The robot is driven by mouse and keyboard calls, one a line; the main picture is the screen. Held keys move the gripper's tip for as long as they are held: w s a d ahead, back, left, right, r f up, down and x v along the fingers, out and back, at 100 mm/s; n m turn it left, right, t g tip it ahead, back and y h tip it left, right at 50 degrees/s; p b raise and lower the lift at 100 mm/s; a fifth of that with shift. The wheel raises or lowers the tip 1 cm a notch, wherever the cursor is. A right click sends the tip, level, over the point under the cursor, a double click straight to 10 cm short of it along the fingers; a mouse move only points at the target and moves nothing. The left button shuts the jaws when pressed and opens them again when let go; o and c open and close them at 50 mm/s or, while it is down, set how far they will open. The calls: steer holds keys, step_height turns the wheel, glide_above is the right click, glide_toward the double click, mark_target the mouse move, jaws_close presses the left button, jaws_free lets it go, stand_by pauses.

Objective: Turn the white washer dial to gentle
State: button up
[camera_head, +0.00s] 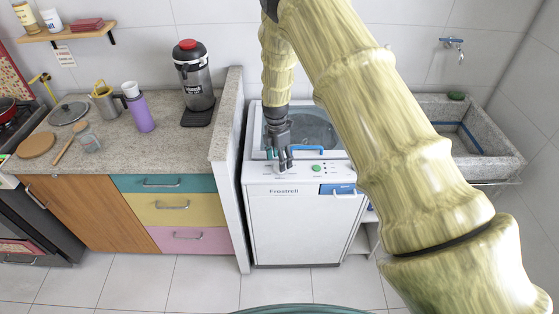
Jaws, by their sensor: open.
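The white washer (292,215) stands in the middle, with its sloped control panel (335,171) along the top front edge. A green button (317,168) and small markings are on the panel. My gripper (283,164) points down over the left part of the panel, with its dark fingers open. The white dial is hard to make out; it appears to be at or just below the fingertips, partly hidden by them. I cannot read its setting or tell whether the fingers touch it.
A blue handle (308,148) crosses the washer's lid edge just right of my gripper. A stone partition (229,120) rises close on the left, beside a counter with a coffee maker (194,80). A stone sink (480,170) is on the right, partly behind my arm.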

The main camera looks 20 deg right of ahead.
steer(key=shift+f, duration=1)
steer(key=c, duration=1)
